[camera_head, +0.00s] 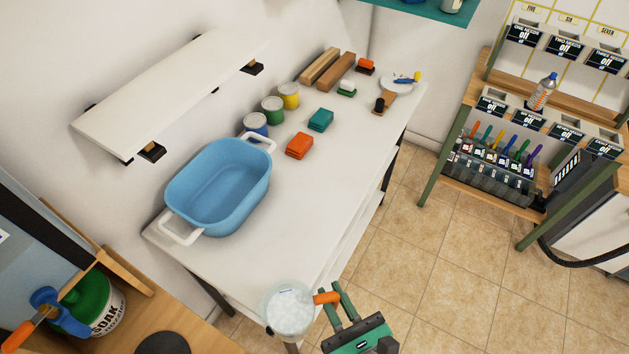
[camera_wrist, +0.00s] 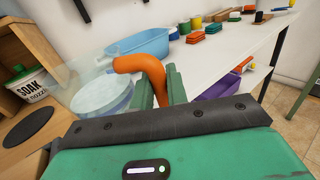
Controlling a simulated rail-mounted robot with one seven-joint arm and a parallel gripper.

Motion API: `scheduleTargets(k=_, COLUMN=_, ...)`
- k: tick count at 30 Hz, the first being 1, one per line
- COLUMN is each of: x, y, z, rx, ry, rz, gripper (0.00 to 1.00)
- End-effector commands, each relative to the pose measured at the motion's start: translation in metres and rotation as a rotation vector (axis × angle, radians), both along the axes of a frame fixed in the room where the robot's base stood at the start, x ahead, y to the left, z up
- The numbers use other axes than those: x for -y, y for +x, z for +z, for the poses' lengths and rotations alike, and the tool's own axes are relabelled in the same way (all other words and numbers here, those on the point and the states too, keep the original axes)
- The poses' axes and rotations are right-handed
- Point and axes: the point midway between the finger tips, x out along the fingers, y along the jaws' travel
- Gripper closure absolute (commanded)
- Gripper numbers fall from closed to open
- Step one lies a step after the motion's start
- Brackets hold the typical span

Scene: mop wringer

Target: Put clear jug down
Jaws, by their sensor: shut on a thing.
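The clear jug (camera_head: 288,311) has an orange handle and holds something whitish and bubbly. It is upright at the near end of the white table (camera_head: 290,235) in the head view; its height over the table edge is hard to judge. My gripper (camera_head: 338,300) is shut on the orange handle, to the right of the jug body. In the wrist view the jug (camera_wrist: 100,95) is at the left, and its handle rises in front of my gripper's fingers (camera_wrist: 161,88). The jug's underside is hidden.
A blue tub (camera_head: 220,185) with white handles stands on the table. Cans, sponges and brushes sit toward its far end. The near right tabletop is bare. A wooden bench (camera_head: 190,318) with a SOAK bucket (camera_head: 100,305) is at lower left; a wall shelf (camera_head: 170,90) hangs above.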

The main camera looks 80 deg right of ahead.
Motion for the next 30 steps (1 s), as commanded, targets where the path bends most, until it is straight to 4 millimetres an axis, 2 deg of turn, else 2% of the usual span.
scheduleTargets(k=2, x=0.015, y=0.006, z=0.006, rx=0.003, ry=-0.004, rz=-0.004, gripper=1.0)
scheduleTargets(k=15, x=0.114, y=0.051, z=-0.007, rx=0.003, ry=-0.004, rz=-0.002, gripper=1.0)
scheduleTargets(k=18, x=0.125, y=0.056, z=-0.01, rx=0.002, ry=-0.002, rz=-0.001, gripper=1.0)
scheduleTargets(k=28, x=0.138, y=0.061, z=-0.012, rx=0.003, ry=-0.002, rz=-0.001, gripper=1.0)
scheduleTargets(k=30, x=0.136, y=0.061, z=-0.028, rx=0.001, ry=0.0, rz=0.0, gripper=1.0)
